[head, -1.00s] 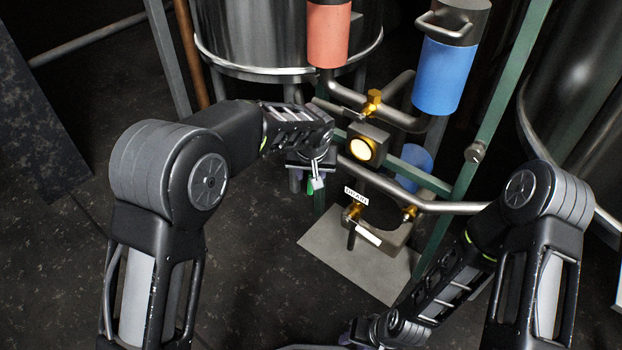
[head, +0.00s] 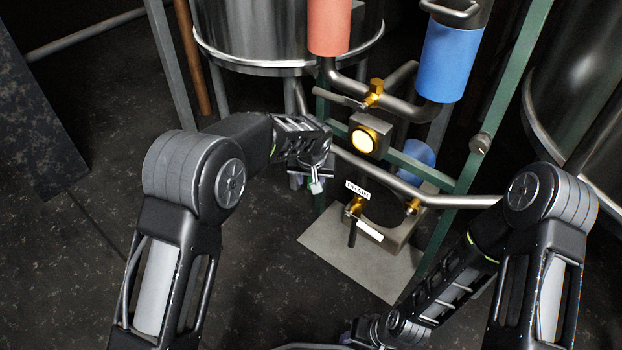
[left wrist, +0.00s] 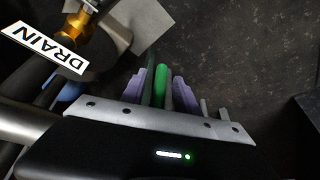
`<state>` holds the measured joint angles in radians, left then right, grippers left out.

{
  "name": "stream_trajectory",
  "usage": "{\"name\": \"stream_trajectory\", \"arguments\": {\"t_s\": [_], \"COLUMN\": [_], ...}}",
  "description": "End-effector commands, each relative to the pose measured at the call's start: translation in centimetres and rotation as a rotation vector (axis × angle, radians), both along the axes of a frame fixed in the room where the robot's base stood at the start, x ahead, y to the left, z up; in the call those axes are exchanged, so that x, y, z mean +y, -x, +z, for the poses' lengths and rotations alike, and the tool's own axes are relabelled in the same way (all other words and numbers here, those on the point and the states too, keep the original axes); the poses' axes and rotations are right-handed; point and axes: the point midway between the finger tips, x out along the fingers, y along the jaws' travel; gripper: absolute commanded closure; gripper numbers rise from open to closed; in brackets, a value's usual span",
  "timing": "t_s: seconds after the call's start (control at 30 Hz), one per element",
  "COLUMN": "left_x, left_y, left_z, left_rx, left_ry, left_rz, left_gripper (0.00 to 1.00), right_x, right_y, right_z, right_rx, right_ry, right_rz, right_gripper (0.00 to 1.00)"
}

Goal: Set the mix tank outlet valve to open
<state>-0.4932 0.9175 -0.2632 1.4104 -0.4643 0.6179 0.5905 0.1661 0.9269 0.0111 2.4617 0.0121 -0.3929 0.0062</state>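A brass valve (head: 375,90) with a flat grey lever (head: 341,100) pointing left sits on the pipe below the red cylinder. It carries no label that I can read. A second brass valve (head: 355,206), beside a DRAIN label (head: 358,190), has a dark lever hanging down. The label also shows in the left wrist view (left wrist: 45,49). My left gripper (head: 312,182) is left of the drain valve and below the grey lever. In the left wrist view its purple fingers (left wrist: 160,90) stand apart, with a green bar between them; contact is unclear. My right gripper's fingers are hardly visible at the bottom edge.
A lit round gauge (head: 364,140) sits between the valves. A green frame (head: 492,115), grey pipes and a blue cylinder (head: 449,62) crowd the right side. A steel tank (head: 285,35) stands behind.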

Motion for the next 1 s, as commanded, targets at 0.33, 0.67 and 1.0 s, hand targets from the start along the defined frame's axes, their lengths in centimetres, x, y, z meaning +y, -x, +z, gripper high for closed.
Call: {"name": "stream_trajectory", "arguments": {"t_s": [0.33, 0.67, 1.0], "left_x": [0.00, 0.03, 0.06], "left_y": [0.02, 0.00, -0.02], "left_z": [0.04, 0.05, 0.06], "left_rx": [0.000, 0.000, -0.001], "left_ry": [0.000, 0.000, 0.001], "left_rz": [0.000, 0.001, 0.002], "left_gripper": [0.87, 1.00, 1.00], "right_x": [0.00, 0.01, 0.01], "right_y": [0.02, 0.04, 0.04], "right_z": [0.00, 0.00, 0.00], "right_rx": [0.000, 0.001, 0.001], "right_ry": [0.000, 0.000, 0.000], "right_rz": [0.000, 0.000, 0.000], "right_gripper": [0.64, 0.64, 0.64]}}
